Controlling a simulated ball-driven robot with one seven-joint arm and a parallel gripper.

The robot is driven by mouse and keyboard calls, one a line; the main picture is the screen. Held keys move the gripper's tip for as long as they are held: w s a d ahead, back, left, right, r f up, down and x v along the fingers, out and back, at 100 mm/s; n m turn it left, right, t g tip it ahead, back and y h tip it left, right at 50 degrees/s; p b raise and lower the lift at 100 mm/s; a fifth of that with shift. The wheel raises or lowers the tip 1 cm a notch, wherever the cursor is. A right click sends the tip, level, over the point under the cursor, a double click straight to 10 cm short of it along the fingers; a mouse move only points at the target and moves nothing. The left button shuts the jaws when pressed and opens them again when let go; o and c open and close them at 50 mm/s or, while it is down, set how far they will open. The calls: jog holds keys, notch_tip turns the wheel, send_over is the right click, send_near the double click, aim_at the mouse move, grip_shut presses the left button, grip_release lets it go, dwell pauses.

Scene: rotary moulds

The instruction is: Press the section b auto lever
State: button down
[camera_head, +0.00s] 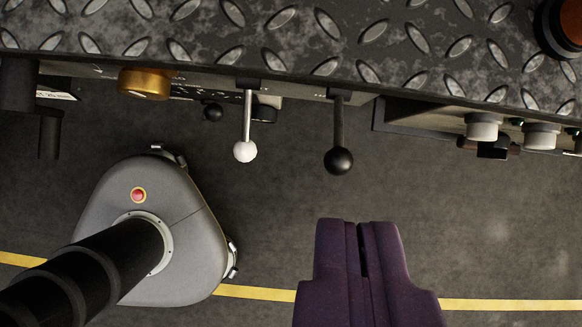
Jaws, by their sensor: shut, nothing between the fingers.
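Two levers stick out from the front edge of the machine panel. One has a silver rod and a white ball knob (245,151). The other, to its right, has a dark rod and a black ball knob (338,161). I cannot read any label that tells which is the section b auto lever. My gripper (358,224) is purple, with its two fingers closed together and nothing between them. It is below the black knob in the picture, apart from both levers.
A diamond-plate surface (300,40) runs along the top. A gold knob (145,82) is left of the levers, and white knobs (483,126) are to the right. The dark floor (480,230) has a yellow line (510,305). My base stands at lower left.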

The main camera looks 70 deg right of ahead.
jog(key=shift+f, duration=0.1)
jog(key=b, duration=0.6)
send_over(328, 161)
jog(key=a, duration=0.1)
notch_tip(328, 161, down, 9)
jog(key=shift+d+f, duration=0.25)
jog(key=shift+f, duration=0.35)
jog(key=shift+d+f, duration=0.25)
jog(key=shift+f, duration=0.35)
jog(key=shift+d+f+b, duration=0.25)
jog(key=shift+f+b, duration=0.2)
jog(key=shift+f, duration=0.05)
jog(key=shift+s, duration=0.1)
